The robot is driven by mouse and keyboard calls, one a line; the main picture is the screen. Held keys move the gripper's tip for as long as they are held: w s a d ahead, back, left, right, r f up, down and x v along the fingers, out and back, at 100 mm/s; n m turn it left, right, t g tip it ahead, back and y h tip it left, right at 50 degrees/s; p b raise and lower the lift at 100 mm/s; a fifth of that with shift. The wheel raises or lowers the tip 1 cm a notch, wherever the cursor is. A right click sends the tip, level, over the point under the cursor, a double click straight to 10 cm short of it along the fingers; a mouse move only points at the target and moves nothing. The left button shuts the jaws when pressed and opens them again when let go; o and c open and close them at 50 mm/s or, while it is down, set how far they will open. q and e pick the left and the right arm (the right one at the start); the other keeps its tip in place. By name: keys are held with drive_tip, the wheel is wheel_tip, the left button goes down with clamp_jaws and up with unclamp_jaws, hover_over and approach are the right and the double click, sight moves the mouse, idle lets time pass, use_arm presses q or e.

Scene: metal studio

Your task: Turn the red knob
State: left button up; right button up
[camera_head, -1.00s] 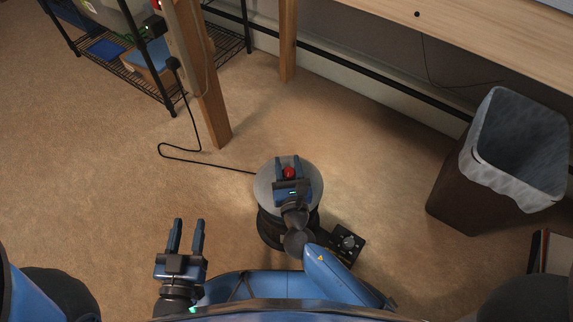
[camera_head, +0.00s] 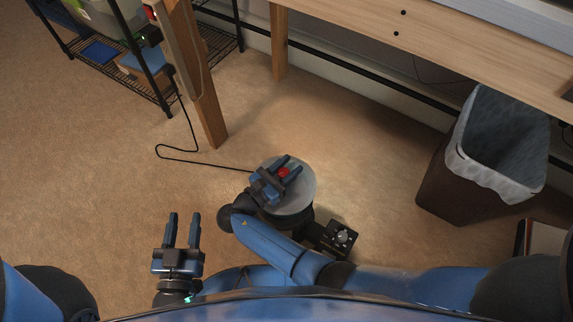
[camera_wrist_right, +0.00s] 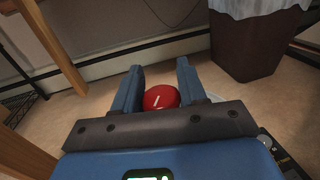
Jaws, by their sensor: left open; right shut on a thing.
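The red knob (camera_head: 283,172) sits on top of a round grey disc-topped stand (camera_head: 304,192) on the floor. My right gripper (camera_head: 288,166) is over the disc, its two blue fingers on either side of the knob and shut on it. In the right wrist view the knob (camera_wrist_right: 161,97) shows between the fingers, with a pale mark on its top; its lower part is hidden behind the gripper body. My left gripper (camera_head: 182,228) is open and empty, left of the stand and away from it.
A small black box with a dial (camera_head: 340,238) is beside the stand. A lined waste bin (camera_head: 450,190) stands right, a wire shelf (camera_head: 155,90) upper left. Carpet at left is clear.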

use_arm(q)
drive_tip(key=shift+f+b, duration=0.5)
drive_tip(key=shift+f, duration=0.05)
use_arm(e)
drive_tip(key=shift+s+d+m+g+h, duration=0.1)
drive_tip(key=shift+d+m+g+h, duration=0.1)
drive_tip(key=shift+m+g+h, duration=1.7)
drive_tip(key=shift+g+y, duration=0.3)
drive_tip(key=shift+g, duration=0.2)
drive_tip(key=o, duration=1)
drive_tip(key=shift+d, duration=0.1)
drive_tip(key=shift+s, duration=0.1)
